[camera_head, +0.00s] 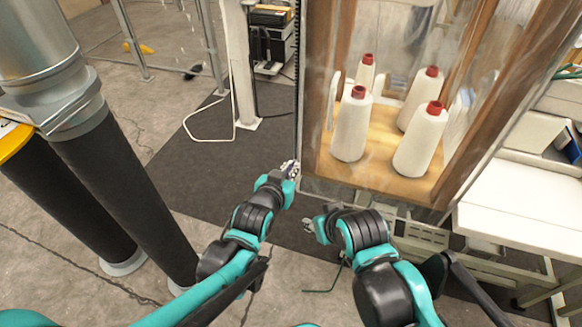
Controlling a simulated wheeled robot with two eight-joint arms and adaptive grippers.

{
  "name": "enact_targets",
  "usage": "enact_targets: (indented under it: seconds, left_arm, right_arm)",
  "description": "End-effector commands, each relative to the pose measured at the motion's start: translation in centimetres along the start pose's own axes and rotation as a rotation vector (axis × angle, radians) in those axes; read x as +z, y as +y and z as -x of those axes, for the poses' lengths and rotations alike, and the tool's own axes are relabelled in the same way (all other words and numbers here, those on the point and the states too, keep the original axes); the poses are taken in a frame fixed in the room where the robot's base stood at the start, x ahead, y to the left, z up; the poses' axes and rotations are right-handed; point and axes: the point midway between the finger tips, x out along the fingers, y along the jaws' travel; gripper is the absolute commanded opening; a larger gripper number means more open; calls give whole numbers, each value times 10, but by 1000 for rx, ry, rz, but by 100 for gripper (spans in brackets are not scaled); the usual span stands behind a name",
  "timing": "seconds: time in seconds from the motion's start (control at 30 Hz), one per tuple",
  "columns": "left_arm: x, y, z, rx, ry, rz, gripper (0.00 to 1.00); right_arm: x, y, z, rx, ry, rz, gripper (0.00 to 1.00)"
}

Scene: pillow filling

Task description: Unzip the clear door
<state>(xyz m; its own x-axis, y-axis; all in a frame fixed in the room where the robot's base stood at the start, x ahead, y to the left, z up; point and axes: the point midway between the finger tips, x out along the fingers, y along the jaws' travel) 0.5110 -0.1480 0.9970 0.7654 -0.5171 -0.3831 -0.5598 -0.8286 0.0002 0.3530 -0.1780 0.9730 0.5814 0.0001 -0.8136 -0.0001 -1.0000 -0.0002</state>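The clear door (320,150) is a transparent sheet over the front of a wooden cabinet. A dark zipper line (297,60) runs up its left edge; I cannot make out the zipper pull. White cones with red tops (350,130) show through the sheet. My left gripper (291,168) is at the lower left corner of the door, close to the zipper line's lower end. Whether it touches anything, or is open or shut, is too small to tell. My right gripper (308,226) is below the door's bottom edge, apart from it; its fingers are small and unclear.
A white table (520,205) stands right of the cabinet. Large pipes with dark sleeves (125,165) stand at the left. A white post (240,70) with a loose white cable stands behind. Dark floor matting (215,150) lies clear left of the cabinet.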

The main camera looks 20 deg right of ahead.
Motion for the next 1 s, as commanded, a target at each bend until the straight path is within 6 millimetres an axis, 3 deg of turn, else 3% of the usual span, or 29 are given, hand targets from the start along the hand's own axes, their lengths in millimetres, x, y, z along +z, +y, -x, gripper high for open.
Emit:
enact_targets:
  seconds: [0.27, 0.3, 0.37, 0.77, 1.0]
  left_arm:
    - [0, 0, 0, 0, -1, 0, 0]
    - [0, 0, 0, 0, -1, 0, 13]
    - [0, 0, 0, 0, 0, 0, 25]
    - [-1, 0, 6, 0, 0, 0, 25]
    - [0, 0, 41, 0, 0, 0, 25]
  right_arm:
    - [0, 0, 0, 0, 0, 0, 40]
    - [0, 0, 0, 0, 0, 0, 40]
    - [0, 0, 0, 0, 0, 0, 40]
    - [0, 0, 0, 0, 0, 0, 40]
    - [0, 0, 0, 0, 0, 0, 40]
